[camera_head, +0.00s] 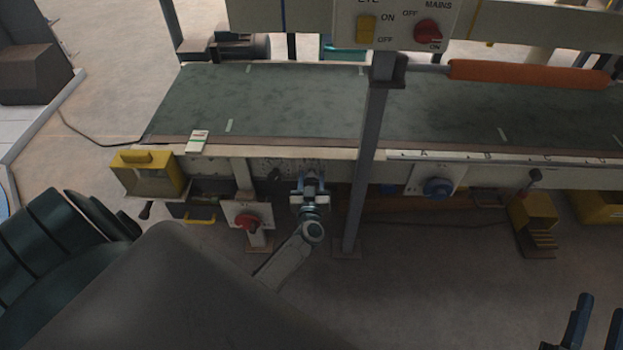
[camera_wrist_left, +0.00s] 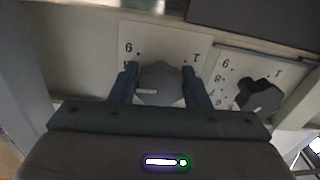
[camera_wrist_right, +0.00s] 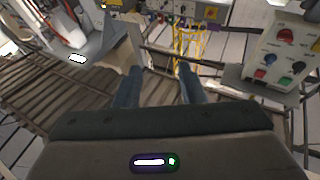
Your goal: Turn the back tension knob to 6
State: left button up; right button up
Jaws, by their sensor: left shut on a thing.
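A pale mark on the knob points to the left. My left gripper (camera_wrist_left: 160,92) is shut on this knob, one finger on each side. In the head view my left gripper (camera_head: 312,190) is at the machine's front rail and hides the knob. My right gripper (camera_head: 578,325) is at the lower right, apart from the machine; its fingers are open and empty in the right wrist view (camera_wrist_right: 157,88).
A second dial plate with a dark knob (camera_wrist_left: 258,95) is close beside the held knob. A grey post (camera_head: 368,150) stands just right of my left gripper. A red knob (camera_head: 247,222) and a blue knob (camera_head: 437,187) flank it. The green belt (camera_head: 290,100) lies behind.

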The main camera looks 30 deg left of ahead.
pick_arm(q)
jog(key=n+p, duration=0.1)
jog(key=n, duration=0.4)
jog(key=shift+r+n+p, duration=0.1)
jog(key=shift+n+p, duration=0.3)
jog(key=shift+n, duration=2.5)
pick_arm(e)
notch_tip(320, 180, down, 11)
jog(key=s+g, duration=0.2)
jog(key=g, duration=0.5)
jog(key=shift+s+a+f+m, duration=0.2)
jog(key=shift+s+a+m, duration=0.1)
jog(key=shift+s+a, duration=0.1)
jog(key=shift+r, duration=0.1)
pick_arm(q)
jog(key=o, duration=1)
jog(key=shift+c, duration=0.2)
pick_arm(e)
jog(key=shift+w, duration=0.15)
pick_arm(q)
jog(key=shift+d, duration=0.1)
